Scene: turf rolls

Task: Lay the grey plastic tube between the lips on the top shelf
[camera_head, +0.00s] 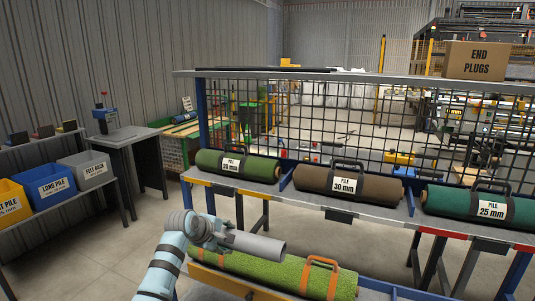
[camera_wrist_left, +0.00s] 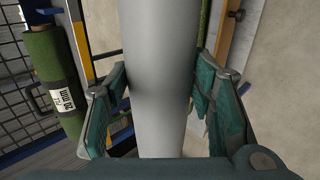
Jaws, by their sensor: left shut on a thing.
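The grey plastic tube (camera_head: 260,246) is held by my left gripper (camera_head: 222,237) in the lower middle of the head view. It points to the right, in front of the middle shelf and above the light green roll. In the left wrist view the tube (camera_wrist_left: 160,60) runs from the top edge down between the green finger pads (camera_wrist_left: 165,90), which are shut on it. The top shelf (camera_head: 345,76) runs across the head view above the wire mesh, higher than the tube. A long dark strip lies along its left part; I cannot make out the lips clearly. My right gripper is out of view.
An END PLUGS box (camera_head: 474,61) stands on the top shelf at the right. Labelled dark green (camera_head: 262,169), brown (camera_head: 375,188) and teal (camera_head: 462,201) rolls lie on the middle shelf. A light green roll (camera_head: 270,272) lies below. Bins (camera_head: 50,184) stand at the left.

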